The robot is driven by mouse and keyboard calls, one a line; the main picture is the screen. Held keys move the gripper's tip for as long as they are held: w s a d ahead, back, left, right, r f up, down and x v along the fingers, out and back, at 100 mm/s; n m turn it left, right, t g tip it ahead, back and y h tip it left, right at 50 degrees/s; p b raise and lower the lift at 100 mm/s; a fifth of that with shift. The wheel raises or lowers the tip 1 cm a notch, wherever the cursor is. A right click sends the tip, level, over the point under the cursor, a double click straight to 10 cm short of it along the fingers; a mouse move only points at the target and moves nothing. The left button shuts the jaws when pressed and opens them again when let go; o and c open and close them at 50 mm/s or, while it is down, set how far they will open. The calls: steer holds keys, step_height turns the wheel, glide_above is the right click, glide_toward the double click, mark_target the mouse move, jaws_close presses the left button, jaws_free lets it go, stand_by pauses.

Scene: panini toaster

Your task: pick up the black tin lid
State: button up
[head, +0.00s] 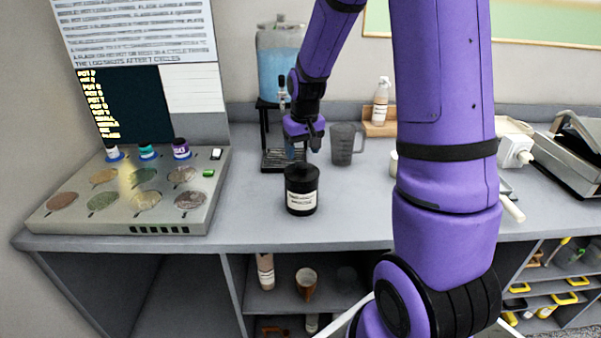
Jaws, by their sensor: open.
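The black tin (301,209) stands upright on the grey counter, with a white label on its front. Its black lid (300,172) sits on top of it. My gripper (306,146) points downward, a little above and behind the lid as far as this view shows. The gripper is open and holds nothing. The gap between the fingertips and the lid is hard to judge from this single view.
A grey translucent jug (347,144) stands right of my gripper. A black stand (284,159) with a blue water dispenser (279,62) is behind. A slanted panel of discs (130,192) lies left. The counter (250,222) around the tin is clear.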

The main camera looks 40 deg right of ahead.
mark_target(302, 166)
steer(key=shift+w+d+f, duration=0.1)
steer(key=shift+w+f, duration=0.1)
steer(key=shift+f, duration=1.2)
steer(key=shift+w+d+f, duration=0.1)
steer(key=shift+w+f, duration=0.05)
steer(key=shift+f, duration=1.25)
steer(key=shift+c, duration=0.4)
steer(key=c, duration=0.9)
